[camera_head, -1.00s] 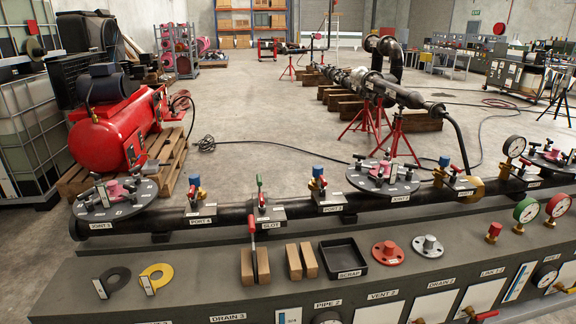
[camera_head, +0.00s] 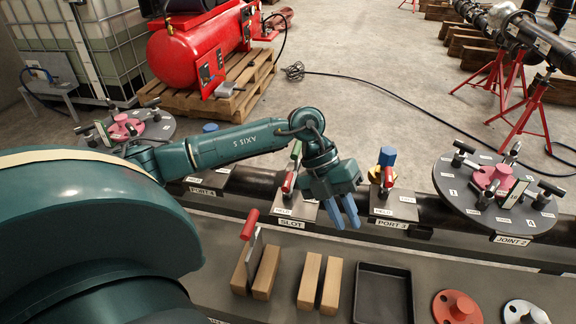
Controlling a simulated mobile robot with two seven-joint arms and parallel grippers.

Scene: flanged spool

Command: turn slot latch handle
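The slot station, a grey plate labelled SLOT (camera_head: 292,223), sits on the dark pipe. A green upright handle (camera_head: 296,150) and a red handle (camera_head: 289,182) rise from it. My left gripper (camera_head: 345,213) hangs just right of the station, between it and the PORT 3 plate (camera_head: 394,207). Its two blue fingers point down with a narrow gap between them, and nothing shows in the gap. It appears apart from the handles. My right gripper is not in view.
Wooden blocks (camera_head: 309,281) and a black tray (camera_head: 383,295) lie on the bench in front. The JOINT 2 disc (camera_head: 462,206) stands at right with black clamps. A blue-topped valve (camera_head: 387,157) rises close right of my gripper. My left arm covers the lower left.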

